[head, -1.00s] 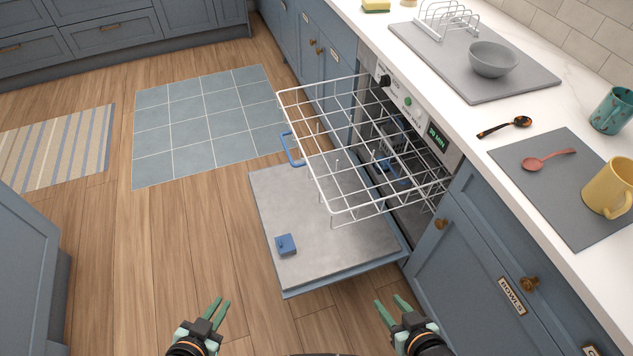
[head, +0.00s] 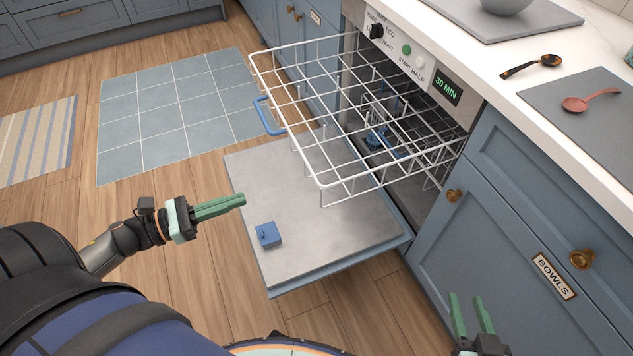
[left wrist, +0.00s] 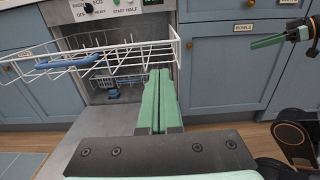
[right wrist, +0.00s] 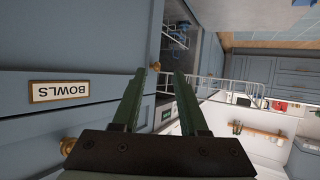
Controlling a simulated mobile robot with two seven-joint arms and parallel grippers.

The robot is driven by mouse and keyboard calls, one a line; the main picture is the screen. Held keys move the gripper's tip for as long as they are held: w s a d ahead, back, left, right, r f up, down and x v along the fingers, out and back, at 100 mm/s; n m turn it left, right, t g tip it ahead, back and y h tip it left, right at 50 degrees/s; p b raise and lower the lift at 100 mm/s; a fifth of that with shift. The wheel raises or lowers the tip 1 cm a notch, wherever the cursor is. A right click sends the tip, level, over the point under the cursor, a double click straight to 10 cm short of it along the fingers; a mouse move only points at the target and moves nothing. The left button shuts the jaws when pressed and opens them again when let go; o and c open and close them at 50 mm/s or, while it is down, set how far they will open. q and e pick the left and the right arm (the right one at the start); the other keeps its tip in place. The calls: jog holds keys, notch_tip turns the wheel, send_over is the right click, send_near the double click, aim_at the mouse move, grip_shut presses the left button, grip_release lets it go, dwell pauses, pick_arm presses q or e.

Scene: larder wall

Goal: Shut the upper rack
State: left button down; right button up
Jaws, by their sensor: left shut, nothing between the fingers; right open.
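The upper rack (head: 345,125) is a white wire basket pulled out of the dishwasher over its lowered door (head: 310,225). A blue handle (head: 268,116) sits on its outer front edge; in the left wrist view the blue handle (left wrist: 57,63) is at the left of the rack (left wrist: 120,55).
The control panel (head: 415,62) reads 30 MIN above the dishwasher opening. A blue box-like piece (head: 268,234) is on the lowered door. The BOWLS cabinet (head: 500,220) with brass knobs stands right of the opening.

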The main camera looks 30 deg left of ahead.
aim_at(311, 175)
pick_arm(q)
jog(key=b+x, duration=0.1)
jog(key=x, duration=1.2)
jog(key=shift+w+d, duration=0.15)
jog(key=shift+d, duration=0.15)
pick_arm(e)
notch_tip(311, 175, up, 6)
jog(key=w+t, duration=0.2)
jog(key=shift+w+n+t+y, duration=0.15)
jog(key=shift+n+t+y, duration=0.25)
pick_arm(q)
jog(key=shift+w, duration=0.15)
